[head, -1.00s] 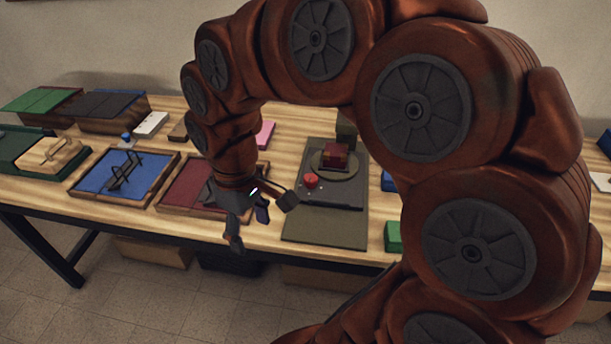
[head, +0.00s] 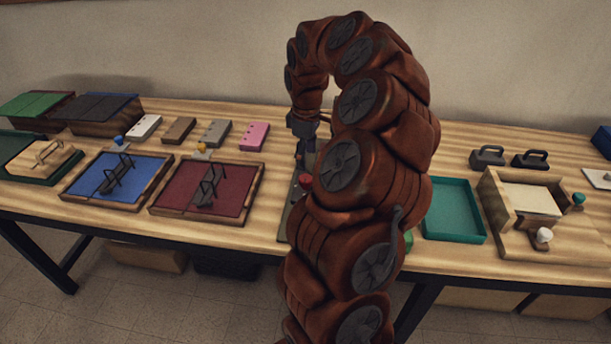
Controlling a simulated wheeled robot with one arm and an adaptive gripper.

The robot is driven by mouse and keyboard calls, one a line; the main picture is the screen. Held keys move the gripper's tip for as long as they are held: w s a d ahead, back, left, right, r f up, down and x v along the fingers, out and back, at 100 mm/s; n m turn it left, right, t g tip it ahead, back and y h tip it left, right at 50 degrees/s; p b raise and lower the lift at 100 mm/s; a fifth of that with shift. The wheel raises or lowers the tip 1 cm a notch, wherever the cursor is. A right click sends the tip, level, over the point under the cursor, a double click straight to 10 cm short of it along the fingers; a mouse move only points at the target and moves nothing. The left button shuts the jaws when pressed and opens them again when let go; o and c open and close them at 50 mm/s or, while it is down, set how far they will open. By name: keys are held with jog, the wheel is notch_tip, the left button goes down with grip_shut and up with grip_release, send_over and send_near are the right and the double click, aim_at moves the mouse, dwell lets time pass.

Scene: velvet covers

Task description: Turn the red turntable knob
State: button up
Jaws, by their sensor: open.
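The red turntable knob (head: 305,181) shows as a small red spot just left of my arm, on the dark turntable unit (head: 286,226). Only a strip of the unit's left side is visible; my arm hides the platter and the box seen on it earlier. My gripper (head: 303,158) points down above and a little behind the knob in the picture. It is open, with no object seen in it. Its fingers are partly hidden by the arm, and I cannot tell its exact distance from the knob.
Left of the unit lie a maroon panel (head: 234,184) and a blue panel (head: 86,179), both with dark handles. Pink (head: 254,136) and grey (head: 216,132) blocks lie behind. Right of my arm are a teal tray (head: 452,210) and a wooden box (head: 494,205) with knobs.

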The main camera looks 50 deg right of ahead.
aim_at(306, 178)
notch_tip(306, 178, down, 7)
jog(key=shift+a+f+p, duration=0.1)
jog(key=shift+f+p, duration=0.1)
jog(key=shift+p, duration=0.55)
jog(key=shift+c, duration=0.2)
jog(key=c, duration=1.1)
